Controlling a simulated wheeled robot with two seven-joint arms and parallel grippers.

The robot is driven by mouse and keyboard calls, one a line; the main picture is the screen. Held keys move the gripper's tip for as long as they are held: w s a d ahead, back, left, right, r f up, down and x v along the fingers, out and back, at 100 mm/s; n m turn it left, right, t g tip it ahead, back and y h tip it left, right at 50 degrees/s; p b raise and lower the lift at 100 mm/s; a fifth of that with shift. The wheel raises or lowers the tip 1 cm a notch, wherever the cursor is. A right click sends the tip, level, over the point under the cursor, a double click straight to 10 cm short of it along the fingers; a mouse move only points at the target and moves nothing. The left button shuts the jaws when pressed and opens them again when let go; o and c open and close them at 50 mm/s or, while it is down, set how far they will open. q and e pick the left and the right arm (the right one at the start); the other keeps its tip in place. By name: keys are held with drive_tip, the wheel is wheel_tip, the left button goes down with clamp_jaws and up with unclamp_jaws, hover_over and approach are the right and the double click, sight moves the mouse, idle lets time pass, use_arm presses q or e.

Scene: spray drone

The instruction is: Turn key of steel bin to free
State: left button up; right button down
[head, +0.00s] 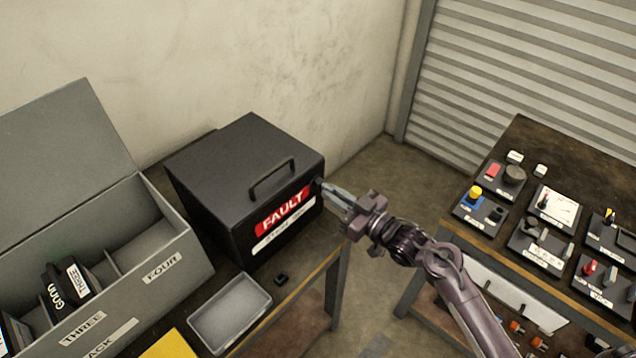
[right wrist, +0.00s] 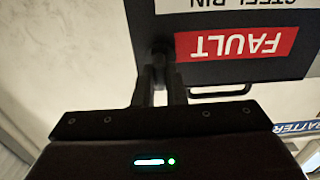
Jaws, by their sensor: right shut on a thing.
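The steel bin (head: 215,185) is a dark box with a lid handle, a red FAULT label and a white label below it. It stands on the left table, and its labelled face also shows upside down in the right wrist view (right wrist: 290,68). My right gripper (head: 326,187) is at the right end of the bin's front face, beside the FAULT label. In the right wrist view its fingers (right wrist: 160,82) are shut on a small dark key (right wrist: 161,50) at the bin's face. The key is mostly hidden by the fingers. My left gripper is not in view.
A grey open case (head: 190,262) with compartments stands left of the bin. A shallow grey tray (head: 262,300) and a small black piece (head: 281,279) lie in front of it. A right table (head: 545,150) holds several switch panels. A floor gap separates the tables.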

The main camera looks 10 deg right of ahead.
drive_tip(key=n+b, duration=0.8)
drive_tip(key=n, duration=0.7)
idle(0.3)
drive_tip(key=shift+f+n+b, duration=0.2)
drive_tip(key=shift+n+b, duration=0.8)
drive_tip(key=shift+b, duration=0.2)
drive_tip(key=c, duration=1.4)
unclamp_jaws()
drive_tip(key=shift+r, duration=0.2)
